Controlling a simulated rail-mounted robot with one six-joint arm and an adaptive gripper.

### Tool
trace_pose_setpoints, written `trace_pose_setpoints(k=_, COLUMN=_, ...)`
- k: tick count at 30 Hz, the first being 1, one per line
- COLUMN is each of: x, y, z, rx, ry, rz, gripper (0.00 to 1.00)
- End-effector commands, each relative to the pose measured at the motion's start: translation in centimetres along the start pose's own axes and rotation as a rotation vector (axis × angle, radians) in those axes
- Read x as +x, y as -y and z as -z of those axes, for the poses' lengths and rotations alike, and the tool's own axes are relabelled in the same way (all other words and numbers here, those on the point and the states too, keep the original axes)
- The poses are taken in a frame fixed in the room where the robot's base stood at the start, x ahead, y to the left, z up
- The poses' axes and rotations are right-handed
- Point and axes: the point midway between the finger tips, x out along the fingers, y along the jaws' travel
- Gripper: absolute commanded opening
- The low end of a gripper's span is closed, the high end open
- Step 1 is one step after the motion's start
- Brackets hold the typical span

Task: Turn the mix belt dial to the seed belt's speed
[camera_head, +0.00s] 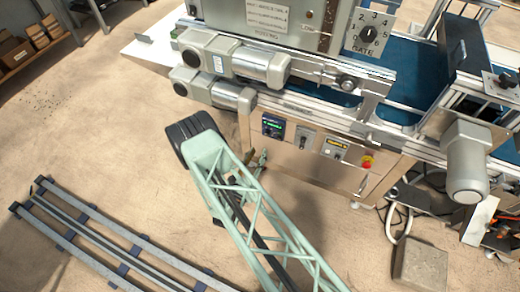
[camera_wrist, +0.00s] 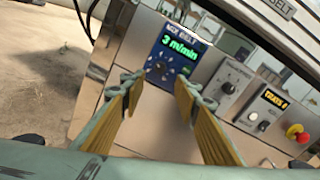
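The mix belt panel (camera_wrist: 177,58) is a dark blue unit on the metal control cabinet. Its lit green display (camera_wrist: 180,43) reads 3 m/min. A small round dial (camera_wrist: 160,68) sits below the display; its pointer is too small to read. The panel also shows in the head view (camera_head: 273,125). My gripper (camera_wrist: 164,88) is open and empty, its two tan fingers with grey tips on either side of the dial in the picture, apart from the panel as far as I can tell. In the head view my gripper (camera_head: 257,160) is beside the cabinet's left edge. No seed belt speed is readable.
A gate dial (camera_head: 367,35) is higher up. Motors (camera_head: 215,90) overhang the cabinet. Rails (camera_head: 90,235) lie on the open floor.

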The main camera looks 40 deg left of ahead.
Motion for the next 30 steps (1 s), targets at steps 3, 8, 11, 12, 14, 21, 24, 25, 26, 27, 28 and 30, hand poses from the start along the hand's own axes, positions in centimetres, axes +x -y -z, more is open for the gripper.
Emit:
trace_pose_setpoints(k=3, x=-0.9, y=0.0, z=0.0, rx=-0.002, ry=0.0, rz=0.0, gripper=0.29)
trace_pose_setpoints(k=8, x=-1.5, y=0.0, z=0.0, rx=-0.001, ry=0.001, rz=0.0, gripper=0.29)
trace_pose_setpoints(k=11, x=-1.6, y=0.1, z=0.0, rx=-0.001, ry=0.001, rz=0.001, gripper=0.29)
trace_pose_setpoints(k=12, x=-1.6, y=0.1, z=0.0, rx=-0.001, ry=0.001, rz=0.001, gripper=0.29)
trace_pose_setpoints(k=14, x=-1.6, y=0.1, z=0.0, rx=-0.001, ry=0.0, rz=0.001, gripper=0.29)
trace_pose_setpoints(k=21, x=-1.5, y=0.1, z=0.0, rx=-0.001, ry=0.0, rz=0.001, gripper=0.29)
trace_pose_setpoints(k=24, x=-1.5, y=0.1, z=0.0, rx=-0.001, ry=0.0, rz=0.001, gripper=0.29)
trace_pose_setpoints(k=25, x=-1.5, y=0.1, z=0.0, rx=-0.001, ry=0.0, rz=0.001, gripper=0.29)
trace_pose_setpoints(k=26, x=-1.5, y=0.1, z=0.0, rx=-0.001, ry=0.0, rz=0.001, gripper=0.29)
trace_pose_setpoints(k=27, x=-1.5, y=0.1, z=0.0, rx=-0.001, ry=0.0, rz=0.001, gripper=0.29)
trace_pose_setpoints(k=28, x=-1.5, y=0.1, z=0.0, rx=-0.001, ry=0.0, rz=0.002, gripper=0.29)
trace_pose_setpoints(k=30, x=-1.4, y=0.3, z=-0.1, rx=-0.001, ry=-0.001, rz=0.006, gripper=0.29)
